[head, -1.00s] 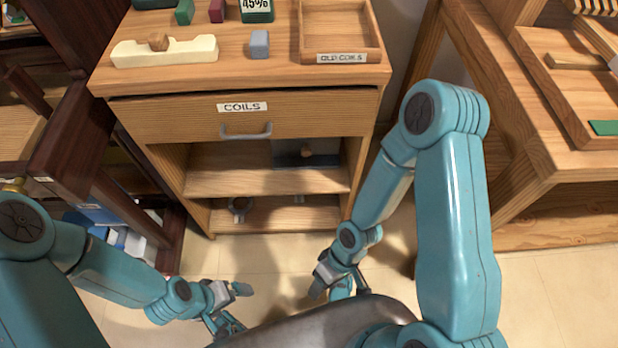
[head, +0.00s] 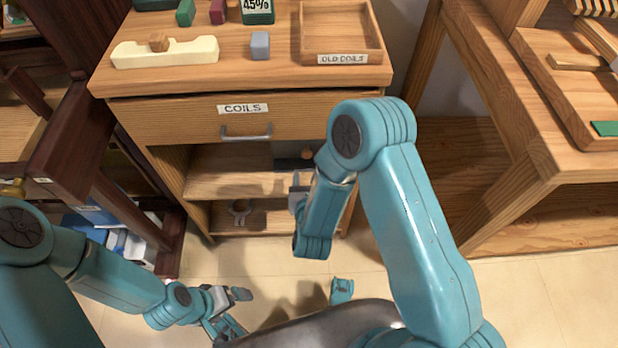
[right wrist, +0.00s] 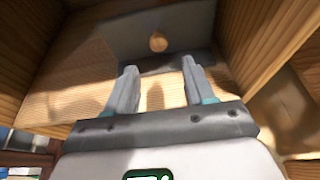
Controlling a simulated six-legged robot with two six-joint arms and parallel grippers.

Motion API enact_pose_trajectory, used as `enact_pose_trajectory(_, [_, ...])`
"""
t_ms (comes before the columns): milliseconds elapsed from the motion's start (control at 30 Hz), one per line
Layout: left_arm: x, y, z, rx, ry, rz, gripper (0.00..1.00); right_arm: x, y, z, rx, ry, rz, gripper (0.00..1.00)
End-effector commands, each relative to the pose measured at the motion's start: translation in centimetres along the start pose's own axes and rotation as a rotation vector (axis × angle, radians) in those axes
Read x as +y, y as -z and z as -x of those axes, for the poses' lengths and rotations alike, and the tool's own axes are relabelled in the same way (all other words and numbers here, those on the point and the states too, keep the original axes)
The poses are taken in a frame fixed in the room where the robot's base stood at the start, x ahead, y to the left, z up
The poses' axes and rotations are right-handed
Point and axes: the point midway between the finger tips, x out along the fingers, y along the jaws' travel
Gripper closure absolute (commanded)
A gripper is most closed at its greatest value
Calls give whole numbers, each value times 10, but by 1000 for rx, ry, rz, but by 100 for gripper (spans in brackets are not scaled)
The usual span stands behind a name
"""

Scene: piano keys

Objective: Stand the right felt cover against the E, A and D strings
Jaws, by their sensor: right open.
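A grey piece with a round wooden knob sits on the cabinet's upper shelf; I take it as the felt cover. The right wrist view shows its upright grey face (right wrist: 180,35), with the knob near the middle. In the head view its dark face (head: 286,152) is partly hidden by my right arm. My right gripper (right wrist: 159,68) is open, fingers pointing at the piece with a gap before the knob. In the head view my right gripper (head: 298,190) shows only partly. My left gripper (head: 238,308) is open and empty, low over the floor. No strings can be made out.
The open shelf (head: 225,178) lies under a shut drawer marked COILS (head: 180,118). Its side walls and underside stand close around my right gripper. A ring-like metal thing (head: 240,211) is on the lower shelf. A wooden bench (head: 560,165) stands at right.

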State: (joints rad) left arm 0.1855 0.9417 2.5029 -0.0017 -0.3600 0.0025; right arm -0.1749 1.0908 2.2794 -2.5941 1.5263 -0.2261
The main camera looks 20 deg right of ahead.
Motion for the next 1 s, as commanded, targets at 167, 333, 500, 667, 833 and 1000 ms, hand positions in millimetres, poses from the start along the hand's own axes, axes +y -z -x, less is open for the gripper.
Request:
enact_pose_trajectory(167, [-1, 1, -2, 1, 0, 1, 4, 2, -1, -17, -10, -7, -3, 47])
enact_pose_trajectory(333, [-3, 2, -6, 4, 0, 4, 4, 2, 0, -44, -9, -6, -2, 47])
enact_pose_trajectory(500, [-8, 4, -16, 10, 1, 8, 4, 2, 2, -70, -10, -6, -2, 47])
enact_pose_trajectory(667, [-12, 6, -22, 16, 2, 15, 4, 2, 0, -83, -8, -7, -1, 47])
enact_pose_trajectory(833, [-13, 7, -23, 18, 2, 18, 4, 2, -2, -88, -8, -7, 0, 47])
enact_pose_trajectory(1000, [-13, 7, -22, 18, 2, 18, 4, 2, -2, -88, -7, -7, 0, 47])
